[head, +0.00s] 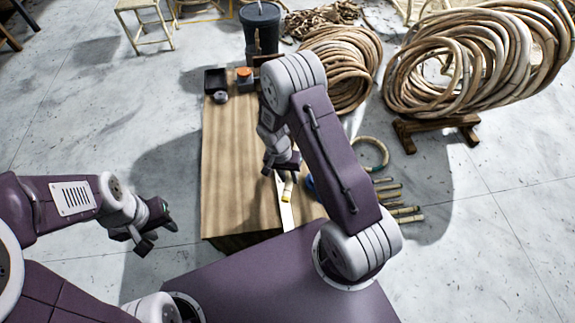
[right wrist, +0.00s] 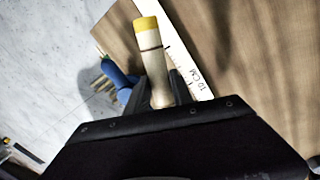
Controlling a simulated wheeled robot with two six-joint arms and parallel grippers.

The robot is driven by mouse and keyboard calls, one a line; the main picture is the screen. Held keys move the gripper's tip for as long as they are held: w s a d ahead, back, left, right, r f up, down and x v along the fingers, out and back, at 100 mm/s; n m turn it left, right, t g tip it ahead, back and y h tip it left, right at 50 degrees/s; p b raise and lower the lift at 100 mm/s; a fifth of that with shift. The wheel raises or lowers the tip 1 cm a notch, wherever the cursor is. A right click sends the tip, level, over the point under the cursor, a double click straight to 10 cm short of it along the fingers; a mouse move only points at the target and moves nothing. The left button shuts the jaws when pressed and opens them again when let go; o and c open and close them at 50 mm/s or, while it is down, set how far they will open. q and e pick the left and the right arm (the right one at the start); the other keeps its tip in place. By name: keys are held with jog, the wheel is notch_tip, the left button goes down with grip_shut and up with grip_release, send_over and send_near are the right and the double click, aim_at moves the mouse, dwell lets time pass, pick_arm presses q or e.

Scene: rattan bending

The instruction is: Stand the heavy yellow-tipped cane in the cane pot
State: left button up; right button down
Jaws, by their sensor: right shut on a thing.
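The pale cane with a yellow tip (head: 287,194) is in my right gripper (head: 283,166), over the near right part of the workbench. In the right wrist view the cane (right wrist: 152,60) stands out between the two fingers, its yellow end pointing away from the gripper. A dark band rings it below the yellow. My right gripper (right wrist: 158,92) is shut on it. My left gripper (head: 152,230) is open and empty, left of the bench.
The wooden workbench (head: 228,165) is mostly bare. A white ruler (head: 286,214) lies under the cane. A black tray (head: 215,80) and small pots stand at the bench's far end, near a dark bucket (head: 262,38). Rattan coils (head: 450,75) and short canes (head: 405,212) are to the right.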

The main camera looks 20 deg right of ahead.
jog(key=s+r, duration=0.1)
jog(key=s+a+r, duration=0.1)
jog(key=s, duration=0.1)
jog(key=shift+s, duration=0.1)
notch_tip(320, 180, up, 11)
jog(key=d+n+p, duration=0.1)
jog(key=n+p, duration=0.2)
jog(key=p, duration=0.9)
notch_tip(320, 180, up, 8)
jog(key=n+t+p, duration=0.1)
jog(key=n+p, duration=0.3)
jog(key=p, duration=0.6)
send_over(291, 187)
jog(key=s, duration=0.2)
jog(key=shift+w+a+f, duration=0.1)
jog(key=shift+w+a, duration=0.05)
jog(key=shift+a, duration=0.1)
